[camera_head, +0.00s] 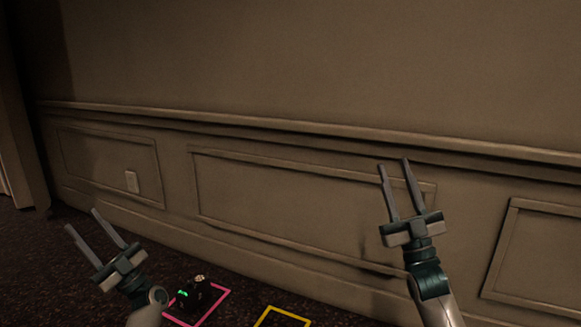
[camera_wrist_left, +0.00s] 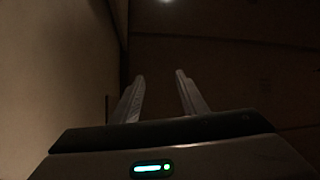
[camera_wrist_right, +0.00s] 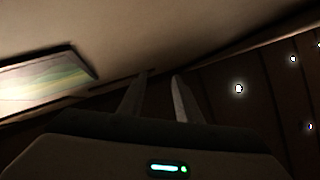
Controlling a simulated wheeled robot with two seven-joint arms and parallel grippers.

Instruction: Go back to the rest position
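My left gripper (camera_head: 82,220) is at the lower left of the head view, pointing up, its two fingers apart with nothing between them. It also shows open and empty in the left wrist view (camera_wrist_left: 160,82). My right gripper (camera_head: 394,163) is at the right of the head view, raised higher, pointing up in front of the wall. Its fingers are apart and empty, as the right wrist view (camera_wrist_right: 161,82) shows too.
A panelled wall (camera_head: 300,60) fills the background. A picture (camera_wrist_right: 45,85) hangs in the right wrist view.

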